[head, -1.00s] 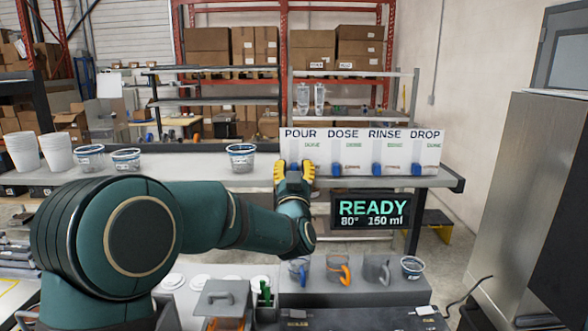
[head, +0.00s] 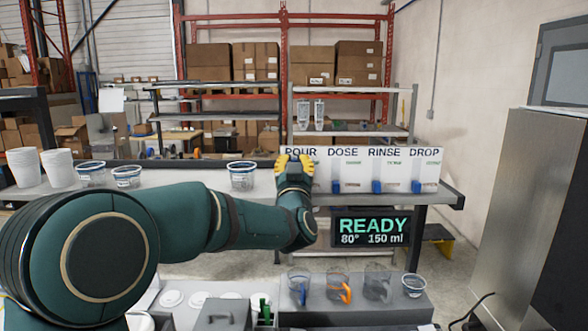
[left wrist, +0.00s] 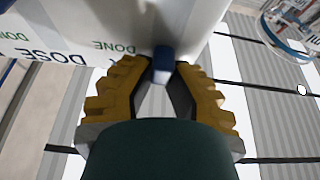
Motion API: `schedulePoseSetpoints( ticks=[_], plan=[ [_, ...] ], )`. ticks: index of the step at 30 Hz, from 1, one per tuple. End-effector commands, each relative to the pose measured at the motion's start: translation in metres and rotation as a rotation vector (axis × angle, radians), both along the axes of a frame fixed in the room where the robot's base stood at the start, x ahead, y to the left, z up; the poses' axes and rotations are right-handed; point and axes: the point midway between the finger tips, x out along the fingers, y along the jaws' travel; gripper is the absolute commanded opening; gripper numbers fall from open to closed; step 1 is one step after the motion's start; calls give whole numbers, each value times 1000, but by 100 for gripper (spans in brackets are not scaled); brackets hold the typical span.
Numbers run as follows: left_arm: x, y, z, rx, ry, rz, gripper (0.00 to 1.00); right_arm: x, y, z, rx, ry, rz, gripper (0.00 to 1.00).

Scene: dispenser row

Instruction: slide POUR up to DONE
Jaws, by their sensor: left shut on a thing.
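The white dispenser panel (head: 356,164) stands on the shelf, with POUR (head: 301,152) at its left end. My left gripper (head: 294,160) is in front of the POUR column, high on the panel just under the word. In the left wrist view its yellow fingers are shut on the blue POUR slider (left wrist: 162,62). A green DONE mark (left wrist: 118,46) shows just left of the slider there, about level with it. In the head view my gripper hides the slider and its mark. My right gripper is not in view.
Blue sliders of DOSE (head: 336,187), RINSE (head: 376,187) and DROP (head: 417,186) sit low. The display (head: 371,230) reads READY, 80°, 150 ml. A clear tub (head: 242,177) stands left of my gripper. Several cups line the lower shelf.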

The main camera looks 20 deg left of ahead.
Motion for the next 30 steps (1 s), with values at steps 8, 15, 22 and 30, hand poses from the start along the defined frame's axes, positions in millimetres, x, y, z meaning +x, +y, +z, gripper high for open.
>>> schedulePoseSetpoints(
  ticks=[8,15,22,30],
  plan=[
    [-1,1,5,-1,-12,2,48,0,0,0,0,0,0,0],
    [-2,0,3,0,-8,1,48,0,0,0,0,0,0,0],
    [-23,-6,-6,-1,-7,0,48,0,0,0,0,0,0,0],
    [-71,-20,-27,-2,-7,-1,48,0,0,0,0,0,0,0]
  ],
)
